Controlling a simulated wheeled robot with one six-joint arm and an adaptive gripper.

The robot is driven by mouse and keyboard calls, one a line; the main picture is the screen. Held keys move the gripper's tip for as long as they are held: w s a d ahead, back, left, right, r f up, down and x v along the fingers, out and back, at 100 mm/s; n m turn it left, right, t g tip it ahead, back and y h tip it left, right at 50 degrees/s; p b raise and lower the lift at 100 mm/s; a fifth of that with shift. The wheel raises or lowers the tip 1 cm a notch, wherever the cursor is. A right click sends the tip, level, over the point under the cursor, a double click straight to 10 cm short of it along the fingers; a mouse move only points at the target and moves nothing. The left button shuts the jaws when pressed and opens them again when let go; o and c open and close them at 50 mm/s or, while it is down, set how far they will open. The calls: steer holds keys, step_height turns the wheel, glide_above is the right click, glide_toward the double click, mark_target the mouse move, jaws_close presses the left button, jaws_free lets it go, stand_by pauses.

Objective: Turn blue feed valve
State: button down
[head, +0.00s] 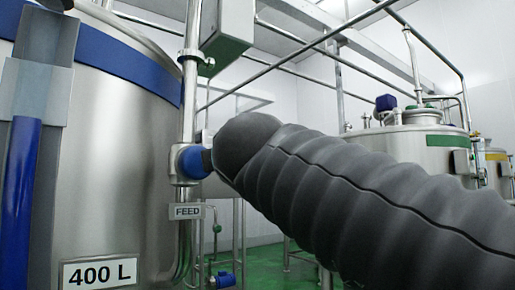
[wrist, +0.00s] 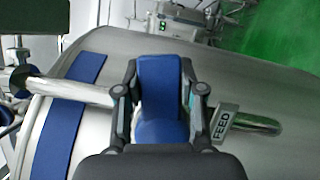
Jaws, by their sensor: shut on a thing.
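The blue feed valve (head: 192,162) sits on a vertical steel pipe in front of the big steel tank. Its blue handle also shows in the wrist view (wrist: 160,88), at the middle. My gripper (wrist: 158,68) has one finger on each side of this handle and is shut on it. In the head view my dark ribbed arm reaches in from the right to the valve and hides most of the gripper. The grey FEED sign (head: 187,211) hangs just below the valve. It also shows in the wrist view (wrist: 222,122), right of the fingers.
The steel tank (head: 115,170) with a blue band and a 400 L label (head: 98,273) fills the left. A green-grey box (head: 228,35) is fixed above the valve. A green-banded tank (head: 430,150) stands farther back right. Green floor shows below.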

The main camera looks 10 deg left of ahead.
steer(key=shift+w+f+m+g, duration=0.1)
steer(key=shift+f+m+g, duration=0.45)
steer(key=shift+m, duration=0.75)
steer(key=shift+f, duration=0.25)
steer(key=c, duration=0.7)
jaws_free()
steer(key=shift+r, duration=0.1)
steer(key=v, duration=1.2)
steer(key=shift+a, duration=0.1)
